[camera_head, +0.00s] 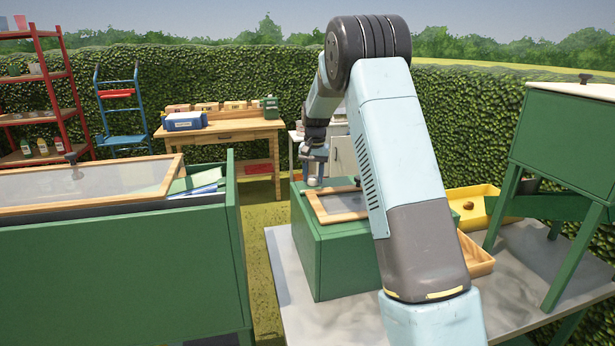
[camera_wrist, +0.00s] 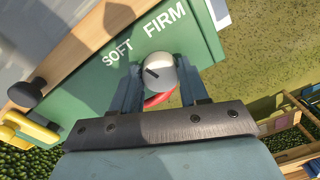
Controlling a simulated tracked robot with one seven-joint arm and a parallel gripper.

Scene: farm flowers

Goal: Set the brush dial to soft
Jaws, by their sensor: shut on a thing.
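The brush dial (camera_wrist: 160,72) is a round, pale grey knob with a dark pointer mark. It sits on a green panel (camera_wrist: 88,92) lettered SOFT (camera_wrist: 117,52) and FIRM (camera_wrist: 164,19) in white. The dark mark lies on the dial's left side, slanting up and left toward SOFT. My gripper (camera_wrist: 160,82) is shut on the dial, one finger on each side. In the head view my gripper (camera_head: 313,172) points down at the top of the green box (camera_head: 335,255). My arm hides part of the box. A red part shows just below the dial in the wrist view.
A framed lid (camera_head: 338,204) with a dark knob tops the green box, which stands on a grey table (camera_head: 295,300). A yellow tray (camera_head: 475,203) and a wooden tray (camera_head: 478,258) are right of my arm. A larger green bin (camera_head: 120,270) stands left.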

